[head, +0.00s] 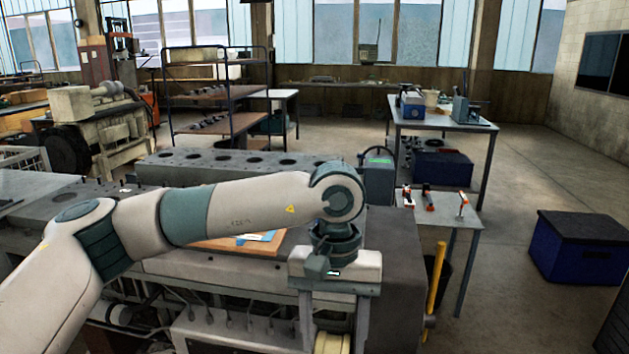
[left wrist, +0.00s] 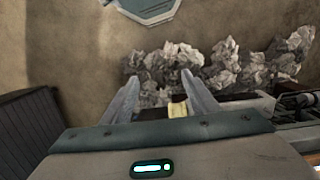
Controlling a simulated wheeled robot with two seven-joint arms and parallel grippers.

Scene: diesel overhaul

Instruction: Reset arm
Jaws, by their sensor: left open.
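My left arm (head: 240,208) reaches in from the left across the engine block (head: 240,163) in the head view. Its left gripper (head: 333,312) hangs pointing down at the near side of the engine. The left wrist view shows its two fingers (left wrist: 160,82) spread apart with nothing held between them. Crumpled grey pieces (left wrist: 220,70) lie on a brown floor beyond the fingertips, and a small yellowish part (left wrist: 178,108) shows near the right finger. My right gripper is in neither view.
A side table (head: 455,222) with orange-and-black tools stands right of the engine. A yellow bar (head: 436,275) stands upright at the engine's right end. A blue crate (head: 578,250) sits on the floor at the right. A workbench (head: 440,116) stands behind, with open floor around it.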

